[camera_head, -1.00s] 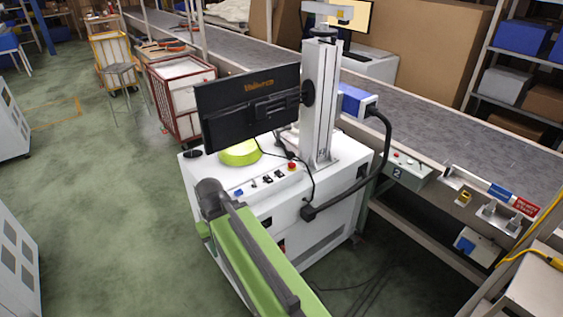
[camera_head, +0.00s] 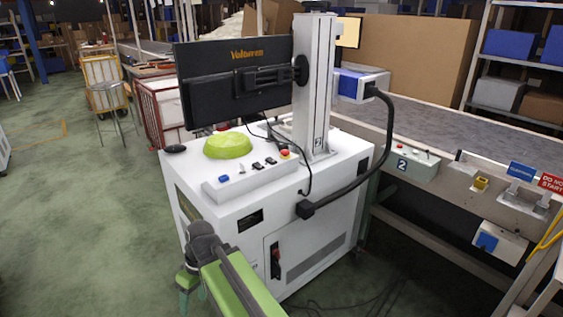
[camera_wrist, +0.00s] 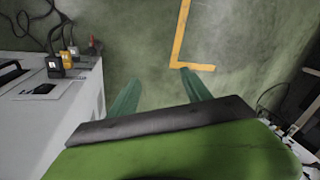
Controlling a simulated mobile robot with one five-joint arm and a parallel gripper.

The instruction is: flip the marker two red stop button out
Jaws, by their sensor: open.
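The grey control box marked 2 (camera_head: 412,168) is fixed to the front side of the conveyor, right of the white machine. A small red button (camera_head: 427,153) and a pale one show on its top; the red button's exact state is too small to tell. My gripper (camera_wrist: 160,88) is open and empty, its two green fingers spread over bare floor in the wrist view. In the head view my arm is low in front of the white machine, well left of the box and apart from it. The box cannot be made out in the wrist view.
The white machine (camera_head: 265,220) stands between my arm and the box, with its own red-and-yellow button (camera_head: 285,154), a monitor (camera_head: 235,78) and a thick black hose (camera_head: 385,145). The conveyor (camera_head: 460,137) runs behind. Green floor is free at left.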

